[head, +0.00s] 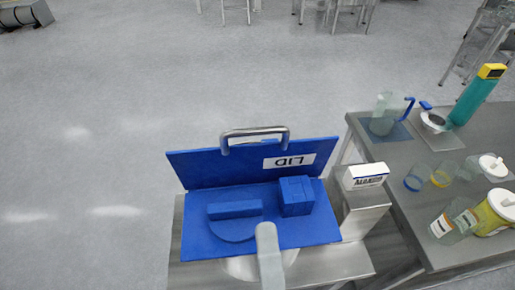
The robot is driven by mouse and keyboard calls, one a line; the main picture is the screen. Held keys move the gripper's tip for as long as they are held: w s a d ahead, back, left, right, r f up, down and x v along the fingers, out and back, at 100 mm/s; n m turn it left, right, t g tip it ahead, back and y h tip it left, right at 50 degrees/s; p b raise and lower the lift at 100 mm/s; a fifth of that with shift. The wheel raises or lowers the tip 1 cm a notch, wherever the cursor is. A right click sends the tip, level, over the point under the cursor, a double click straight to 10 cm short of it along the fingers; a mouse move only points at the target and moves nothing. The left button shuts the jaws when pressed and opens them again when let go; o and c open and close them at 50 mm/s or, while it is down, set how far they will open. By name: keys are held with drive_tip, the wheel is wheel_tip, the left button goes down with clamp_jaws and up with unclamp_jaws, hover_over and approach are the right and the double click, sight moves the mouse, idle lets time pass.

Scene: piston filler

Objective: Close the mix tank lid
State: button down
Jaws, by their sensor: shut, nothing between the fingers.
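The blue mix tank lid (230,166) stands raised at the back of a flat blue top plate (312,233) in the head view. It bears a white label reading LID, upside down in the picture. A metal bar handle (254,132) sits at the lid's upper edge. On the plate are a blue disc with a raised bar (235,210) and a blue block (296,195). A pale grey rounded piece (268,255) rises from the bottom edge over the plate's front; I cannot tell what it is. I do not see my gripper's fingers, and nothing visibly touches the lid or handle.
A white labelled box (365,176) sits on a metal stand right of the lid. A grey table (415,215) holds a jug (384,114), a teal cylinder (473,100), glass beakers and a yellow container (495,213). Open floor lies behind and left.

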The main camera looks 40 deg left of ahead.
drive_tip(key=p, duration=0.3)
approach(254, 135)
drive_tip(key=x, duration=0.5)
drive_tip(key=shift+w+a+r, duration=0.25)
drive_tip(key=shift+w+a, duration=0.35)
drive_tip(key=shift+a, duration=0.05)
